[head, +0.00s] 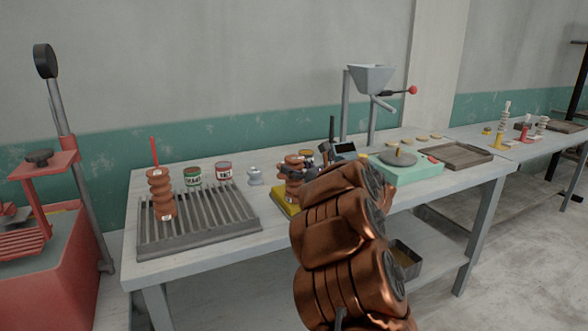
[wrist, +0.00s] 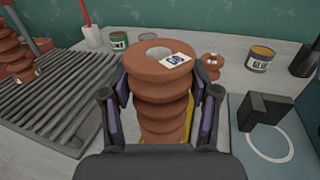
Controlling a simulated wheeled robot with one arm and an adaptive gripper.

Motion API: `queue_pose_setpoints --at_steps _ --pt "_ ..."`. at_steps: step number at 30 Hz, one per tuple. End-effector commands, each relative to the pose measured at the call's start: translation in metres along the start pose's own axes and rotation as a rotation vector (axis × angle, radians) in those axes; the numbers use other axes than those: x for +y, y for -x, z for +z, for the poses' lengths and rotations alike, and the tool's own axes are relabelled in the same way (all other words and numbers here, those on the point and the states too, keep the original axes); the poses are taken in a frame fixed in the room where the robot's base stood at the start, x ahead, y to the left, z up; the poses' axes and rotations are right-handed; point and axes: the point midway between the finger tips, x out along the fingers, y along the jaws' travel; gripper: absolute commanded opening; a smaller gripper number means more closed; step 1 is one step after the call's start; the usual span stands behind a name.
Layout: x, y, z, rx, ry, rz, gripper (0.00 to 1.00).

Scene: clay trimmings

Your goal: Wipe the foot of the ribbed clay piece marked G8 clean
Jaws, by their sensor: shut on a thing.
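A brown ribbed clay piece (wrist: 162,100) with a hollow top and a white tag stands upright between the fingers of my gripper (wrist: 167,88). The tag's dark mark is small and turned, and I cannot read it surely. My gripper is shut on the piece from both sides. In the head view the piece (head: 294,163) is partly hidden by my arm. A yellow pad (head: 281,201), like a sponge, lies at its foot; a yellow strip (wrist: 189,118) also shows beside it in the wrist view. The foot is hidden, so I cannot tell whether it touches the pad.
A second tagged ribbed piece (head: 161,193) stands on the grey slatted rack (head: 235,222) at left. Labelled tins (head: 193,176) and a small grey-white item (head: 255,176) stand behind. Right are a turquoise base (head: 425,165), a wooden tray (head: 460,153) and a hopper stand (head: 371,80).

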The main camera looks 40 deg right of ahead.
Motion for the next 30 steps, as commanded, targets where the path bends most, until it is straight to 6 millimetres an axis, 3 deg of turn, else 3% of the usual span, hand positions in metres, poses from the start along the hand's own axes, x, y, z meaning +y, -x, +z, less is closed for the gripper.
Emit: queue_pose_setpoints --at_steps 30 --pt "0.0 -0.0001 -0.0044 -0.001 0.001 0.0 0.0"
